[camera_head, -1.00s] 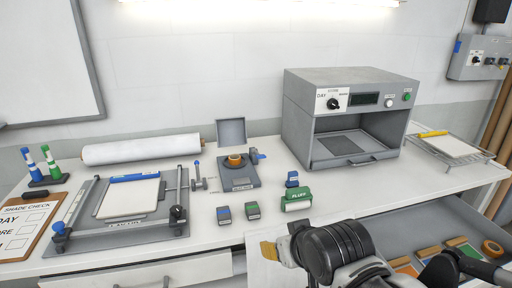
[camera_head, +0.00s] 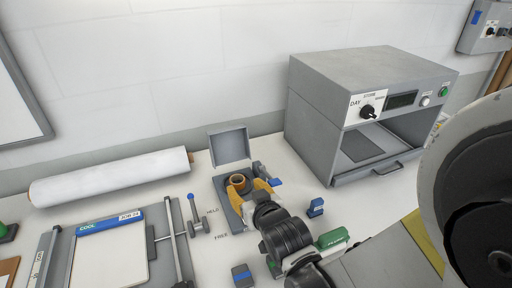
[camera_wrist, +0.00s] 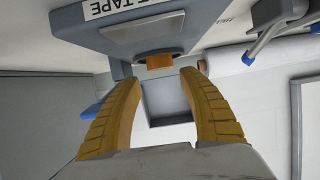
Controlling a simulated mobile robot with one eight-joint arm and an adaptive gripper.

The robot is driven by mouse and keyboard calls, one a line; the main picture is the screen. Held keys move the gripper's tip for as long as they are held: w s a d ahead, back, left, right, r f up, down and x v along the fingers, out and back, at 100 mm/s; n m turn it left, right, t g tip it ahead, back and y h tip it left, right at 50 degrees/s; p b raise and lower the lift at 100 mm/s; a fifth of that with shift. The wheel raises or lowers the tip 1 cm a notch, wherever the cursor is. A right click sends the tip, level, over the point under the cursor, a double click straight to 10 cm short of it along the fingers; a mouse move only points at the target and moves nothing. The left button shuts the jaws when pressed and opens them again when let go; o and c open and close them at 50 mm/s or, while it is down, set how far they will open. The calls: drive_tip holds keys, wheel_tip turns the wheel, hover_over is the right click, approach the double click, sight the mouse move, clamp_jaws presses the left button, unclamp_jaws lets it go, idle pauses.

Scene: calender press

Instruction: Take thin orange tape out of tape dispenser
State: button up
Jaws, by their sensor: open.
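The grey tape dispenser (camera_head: 223,186) stands on the bench with its lid (camera_head: 230,146) raised at the back. The orange tape roll (camera_head: 238,180) sits in it. In the wrist view, part of the tape (camera_wrist: 159,62) shows beyond the fingertips, near the dispenser body (camera_wrist: 150,38) with its "TAPE" label. I cannot tell whether a finger touches the roll.
A lever stand (camera_head: 197,224) is left of the dispenser. A small blue block (camera_head: 316,207) and a green block (camera_head: 332,238) lie to the right, close to my arm. The grey light box (camera_head: 345,115) stands behind right. A white roll (camera_head: 110,178) lies at the back left.

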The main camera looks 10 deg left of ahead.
sight(235, 177)
drive_tip(key=b+x, duration=0.2)
drive_tip(key=x, duration=0.5)
drive_tip(key=shift+w+a+f, duration=0.15)
drive_tip(key=shift+w, duration=0.05)
drive_tip(key=c, duration=0.5)
drive_tip(key=shift+c, duration=0.2)
